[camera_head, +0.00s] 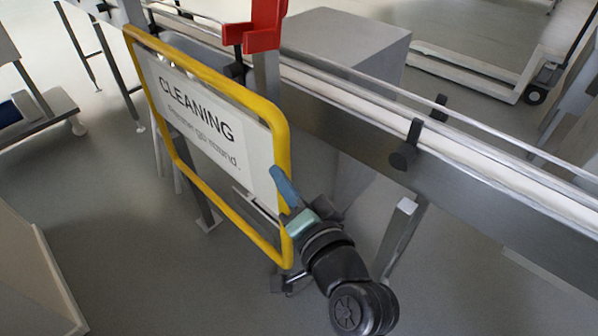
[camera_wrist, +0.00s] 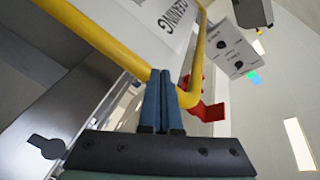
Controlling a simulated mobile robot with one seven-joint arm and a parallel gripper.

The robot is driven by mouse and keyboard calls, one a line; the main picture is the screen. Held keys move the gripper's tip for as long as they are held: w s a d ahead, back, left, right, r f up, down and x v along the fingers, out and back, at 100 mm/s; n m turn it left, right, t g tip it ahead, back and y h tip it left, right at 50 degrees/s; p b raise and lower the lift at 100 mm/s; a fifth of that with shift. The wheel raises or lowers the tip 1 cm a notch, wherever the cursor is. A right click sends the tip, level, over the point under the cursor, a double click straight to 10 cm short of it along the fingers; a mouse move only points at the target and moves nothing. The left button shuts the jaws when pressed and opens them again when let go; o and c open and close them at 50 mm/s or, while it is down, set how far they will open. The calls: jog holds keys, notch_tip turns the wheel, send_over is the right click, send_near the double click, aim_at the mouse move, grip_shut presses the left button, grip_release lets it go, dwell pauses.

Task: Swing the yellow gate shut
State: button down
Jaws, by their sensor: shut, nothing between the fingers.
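The yellow gate (camera_head: 287,150) is a tubular frame with a white panel reading "CLEANING" (camera_head: 205,125). In the head view it stands out from the conveyor at an angle, over the floor. My gripper (camera_head: 277,172) is at the gate's free right side, its blue fingers beside the upright bar and the panel edge. In the wrist view the yellow frame (camera_wrist: 110,42) crosses just beyond the closed blue fingers (camera_wrist: 163,75), near its corner. The fingers are together with no bar between them. I cannot tell whether they touch the frame.
The conveyor (camera_head: 470,190) runs along behind the gate, with black knobs (camera_head: 403,158) on its side and a support leg (camera_head: 397,240) near my arm. A red bracket (camera_head: 262,28) stands above the rail. Open floor (camera_head: 150,270) lies left of the gate.

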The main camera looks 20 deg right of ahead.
jog(key=s+d+f+m+t+h, duration=0.1)
jog(key=s+d+f+m+h, duration=0.2)
jog(key=s+d+f+m, duration=0.35)
jog(key=w+d+r+m, duration=0.1)
jog(key=w+m, duration=0.1)
jog(key=w, duration=0.9)
jog(key=shift+s+a+f+p, duration=0.1)
jog(key=shift+s+a+p, duration=0.1)
jog(key=shift+a+p, duration=0.55)
jog(key=shift+s+a+p, duration=0.2)
jog(key=shift+a+p, duration=0.1)
jog(key=shift+a, duration=0.7)
